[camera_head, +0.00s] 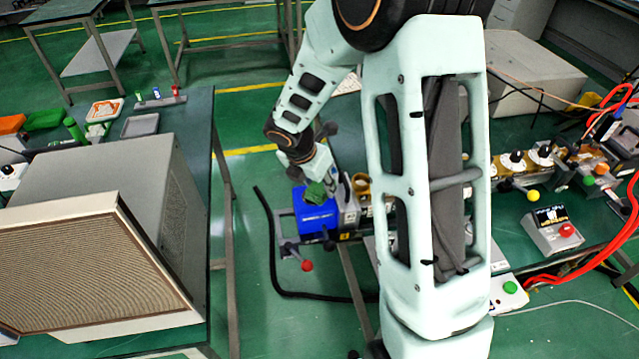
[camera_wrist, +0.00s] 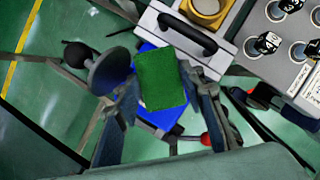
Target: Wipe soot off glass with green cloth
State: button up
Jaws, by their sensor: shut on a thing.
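The green cloth (camera_head: 315,194) is a small folded pad held between the fingers of my gripper (camera_head: 325,189). In the wrist view the cloth (camera_wrist: 160,78) fills the gap between the two dark fingers of my gripper (camera_wrist: 160,95). It is above a blue block (camera_head: 315,217), which also shows behind the cloth in the wrist view (camera_wrist: 150,49). I cannot tell whether the cloth touches the block. I cannot make out any sooty glass; the cloth and my arm hide part of this spot.
A grey plate with a black handle (camera_wrist: 187,32) and a brass-coloured ring (camera_head: 361,183) are close to my gripper. A red-knobbed lever (camera_head: 307,265) sticks out below. A large grey box with a mesh front (camera_head: 85,265) stands on the left table. Red hoses (camera_head: 600,268) hang at right.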

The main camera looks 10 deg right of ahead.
jog(key=shift+f, duration=0.3)
jog(key=shift+a, duration=0.15)
jog(key=shift+a+r, duration=0.15)
jog(key=shift+a, duration=1.85)
jog(key=shift+d, duration=0.15)
jog(key=shift+w+d+p, duration=0.1)
jog(key=shift+d+p, duration=0.25)
jog(key=shift+d, duration=1.7)
jog(key=shift+r, duration=0.1)
